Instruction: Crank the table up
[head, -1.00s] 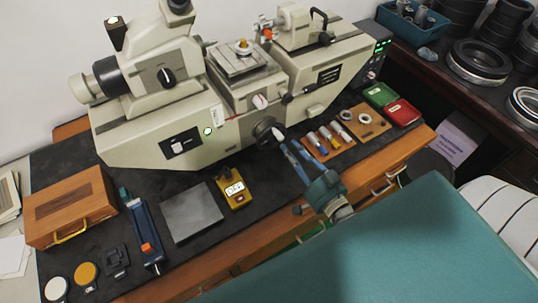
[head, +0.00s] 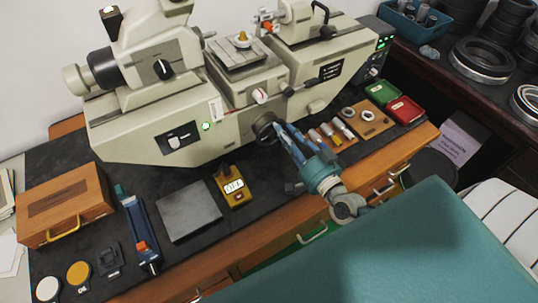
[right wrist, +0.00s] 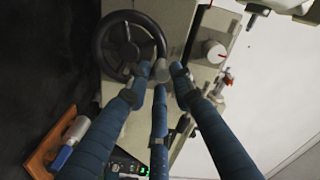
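The black handwheel (head: 265,127) sits on the front of the beige measuring machine. In the right wrist view the handwheel (right wrist: 122,42) shows its spokes, with a grey crank knob (right wrist: 161,70) at its lower right rim. My right gripper (head: 281,128) is at the wheel; its blue fingers cover part of the wheel and hide the knob in the head view. In the right wrist view the right gripper (right wrist: 160,76) has its fingers spread around the knob, with the side fingers apart. The machine's small table (head: 238,53) is above the wheel. My left gripper is not in view.
A yellow gauge box (head: 232,186) and a grey plate (head: 189,211) lie on the dark mat left of the right arm. Handled tools (head: 331,134) and a wooden ring board (head: 368,118) lie close to its right. A red tray (head: 405,110) is farther right.

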